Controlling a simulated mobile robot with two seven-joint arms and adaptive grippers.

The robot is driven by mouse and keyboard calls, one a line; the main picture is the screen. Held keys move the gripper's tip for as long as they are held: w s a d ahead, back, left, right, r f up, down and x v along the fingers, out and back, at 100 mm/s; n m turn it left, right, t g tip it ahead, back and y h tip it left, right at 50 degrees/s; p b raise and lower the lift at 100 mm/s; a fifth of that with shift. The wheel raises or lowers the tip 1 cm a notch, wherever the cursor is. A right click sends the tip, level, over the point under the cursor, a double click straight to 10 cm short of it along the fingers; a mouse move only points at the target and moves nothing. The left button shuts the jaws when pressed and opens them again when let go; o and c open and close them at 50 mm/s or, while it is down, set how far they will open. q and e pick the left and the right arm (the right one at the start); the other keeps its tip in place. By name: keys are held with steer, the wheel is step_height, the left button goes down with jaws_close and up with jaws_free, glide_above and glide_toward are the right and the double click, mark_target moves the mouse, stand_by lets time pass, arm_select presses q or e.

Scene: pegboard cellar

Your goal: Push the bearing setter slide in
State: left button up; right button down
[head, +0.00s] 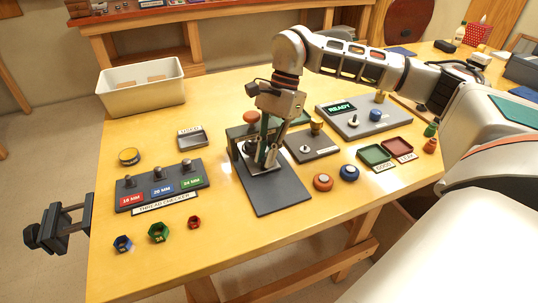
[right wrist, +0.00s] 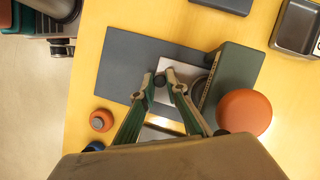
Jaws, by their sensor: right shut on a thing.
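The bearing setter stands mid-table, with a dark green body (right wrist: 232,75), an orange top knob (head: 251,117) and a dark base plate (head: 275,195) reaching toward the front. Its slide, a pale metal plate (right wrist: 183,72), sits on the base plate in front of the body, its inner end close to the body. A small black knob (right wrist: 160,79) stands on the slide. My right gripper (right wrist: 161,88) points down and is shut on this knob; its fingers hide part of the slide. My left gripper (head: 75,218) hangs off the table's left edge, open and empty.
A thread checker (head: 160,187) and several coloured nuts lie left of the setter. A white bin (head: 141,88) stands at the back left. Red and blue round pieces (head: 323,182), green and red trays (head: 374,154) and a device reading READY (head: 362,116) are to the right.

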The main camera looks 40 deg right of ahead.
steer(key=shift+w+d+r, duration=0.1)
steer(key=shift+w, duration=0.1)
arm_select(q)
steer(key=shift+s+f, duration=0.2)
steer(key=shift+s, duration=0.2)
arm_select(e)
steer(key=c, duration=2)
jaws_free()
arm_select(q)
steer(key=shift+w+r, duration=0.1)
arm_select(e)
steer(key=v, duration=1.1)
steer(key=shift+s+d+r, duration=0.1)
steer(key=shift+d+r, duration=0.05)
steer(key=shift+r, duration=0.25)
